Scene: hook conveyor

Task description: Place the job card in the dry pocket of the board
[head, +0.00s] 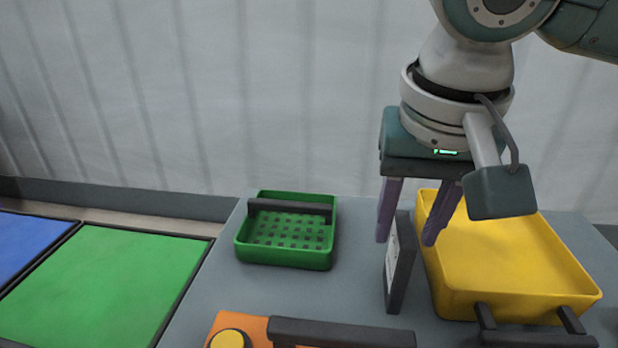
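A thin dark upright panel (401,270) with a white, marked left face stands on the grey table. I cannot tell whether it is the board or the job card. My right gripper (408,240) comes down from above with two purple fingers. They are apart, one on each side of the panel's top in this view, and it looks open. Whether either finger touches the panel is not clear. I make out no pocket labelled dry. My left gripper is not in view.
A yellow tray (515,262) with dark handles stands right of the panel. A green perforated basket (283,256) with a dark handle stands to the left. An orange object (258,327) with a yellow knob and dark bar is at the front. Bare table (345,280) lies between basket and panel.

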